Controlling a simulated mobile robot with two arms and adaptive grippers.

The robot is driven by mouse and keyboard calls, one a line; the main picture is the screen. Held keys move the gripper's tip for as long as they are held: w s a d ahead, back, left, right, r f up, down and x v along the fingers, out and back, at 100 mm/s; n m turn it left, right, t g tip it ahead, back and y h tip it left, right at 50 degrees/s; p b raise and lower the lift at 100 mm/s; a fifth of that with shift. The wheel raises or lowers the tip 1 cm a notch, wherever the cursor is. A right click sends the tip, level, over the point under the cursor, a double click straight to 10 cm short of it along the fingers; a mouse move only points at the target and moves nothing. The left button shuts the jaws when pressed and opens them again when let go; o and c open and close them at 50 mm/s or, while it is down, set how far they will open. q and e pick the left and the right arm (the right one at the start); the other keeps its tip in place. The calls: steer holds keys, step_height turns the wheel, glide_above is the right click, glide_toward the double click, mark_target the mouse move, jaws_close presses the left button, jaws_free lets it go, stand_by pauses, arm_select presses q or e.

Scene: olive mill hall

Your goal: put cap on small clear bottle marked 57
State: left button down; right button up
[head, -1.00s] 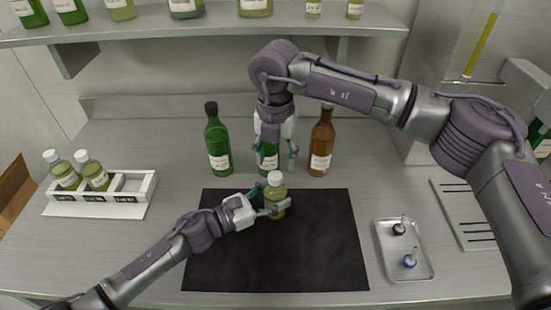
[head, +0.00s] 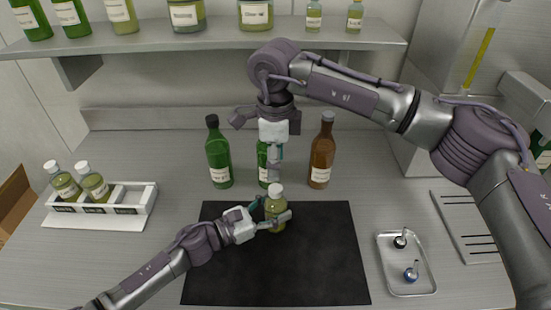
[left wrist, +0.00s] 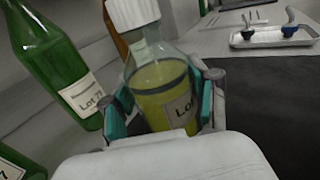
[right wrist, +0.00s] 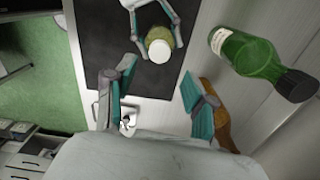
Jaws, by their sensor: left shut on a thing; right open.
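A small clear bottle (head: 275,212) with yellow-green liquid stands upright over the black mat. A white cap (head: 276,190) sits on its top. My left gripper (head: 272,220) is shut around the bottle's body. In the left wrist view the bottle (left wrist: 160,90) shows the white cap (left wrist: 132,12) on its neck; its label starts "Lo" and the number is hidden by a finger. My right gripper (head: 275,165) is open and empty, above and behind the bottle. In the right wrist view, the cap (right wrist: 159,51) lies beyond my open right fingers (right wrist: 155,105).
Green bottles (head: 218,155) and a brown bottle (head: 322,155) stand behind the mat (head: 310,265). A white rack (head: 130,208) with two capped bottles (head: 95,184) is left. A metal tray (head: 407,283) with black and blue stoppers is right. A shelf (head: 200,40) overhangs the back.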

mark_target(275, 188)
steer(key=shift+r+n, duration=0.1)
steer(key=shift+n, duration=0.5)
steer(key=shift+f, duration=4)
jaws_close()
steer(key=shift+o, duration=0.8)
jaws_free()
